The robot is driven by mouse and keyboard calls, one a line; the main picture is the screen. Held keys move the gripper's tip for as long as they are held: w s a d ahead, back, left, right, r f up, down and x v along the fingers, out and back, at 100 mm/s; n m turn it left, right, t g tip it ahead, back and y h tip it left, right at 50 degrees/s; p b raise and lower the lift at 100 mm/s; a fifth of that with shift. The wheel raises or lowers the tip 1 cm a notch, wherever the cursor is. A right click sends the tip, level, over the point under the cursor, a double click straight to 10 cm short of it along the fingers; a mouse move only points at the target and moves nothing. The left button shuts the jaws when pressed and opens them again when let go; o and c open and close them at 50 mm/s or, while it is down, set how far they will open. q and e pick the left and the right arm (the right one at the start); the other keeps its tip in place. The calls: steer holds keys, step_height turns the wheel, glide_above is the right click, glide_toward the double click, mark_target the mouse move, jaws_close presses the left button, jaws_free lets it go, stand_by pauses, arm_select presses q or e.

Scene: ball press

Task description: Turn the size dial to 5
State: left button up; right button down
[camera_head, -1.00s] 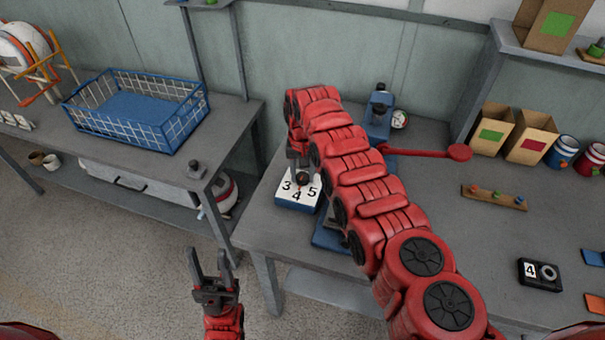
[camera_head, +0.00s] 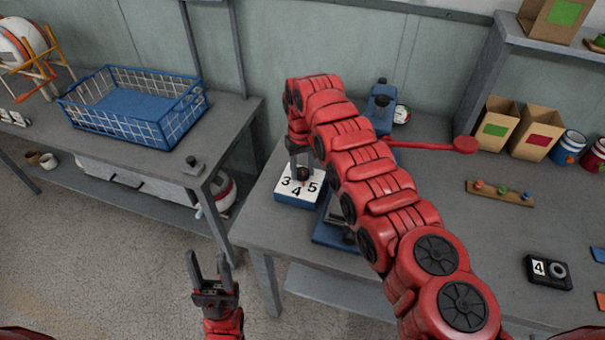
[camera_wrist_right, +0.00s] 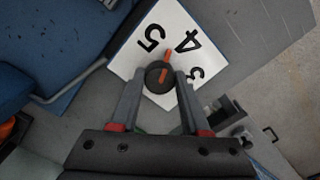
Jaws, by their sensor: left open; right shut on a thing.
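The size dial is a white plate (camera_head: 286,196) marked 3, 4 and 5 on a blue base at the table's front left corner. In the right wrist view its black knob (camera_wrist_right: 157,84) has an orange pointer, which points between 4 and 5, somewhat nearer 4. My right gripper (camera_head: 303,170) reaches down over the dial; in the wrist view its fingers (camera_wrist_right: 160,78) stand on either side of the knob, shut on it. My left gripper (camera_head: 209,264) is open and empty, over the floor left of the table.
A blue press (camera_head: 381,105) with a red lever (camera_head: 435,147) stands behind my right arm. A small black device (camera_head: 548,271) showing 4 lies at the right. A blue wire basket (camera_head: 130,110) sits on the left bench.

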steer(key=n+b, duration=0.2)
steer(key=n, duration=0.1)
steer(key=shift+f+n, duration=0.1)
steer(key=shift+n, duration=0.2)
steer(key=shift+n+b, duration=0.7)
steer(key=shift+n, duration=1.1)
steer(key=shift+c, duration=1.9)
jaws_free()
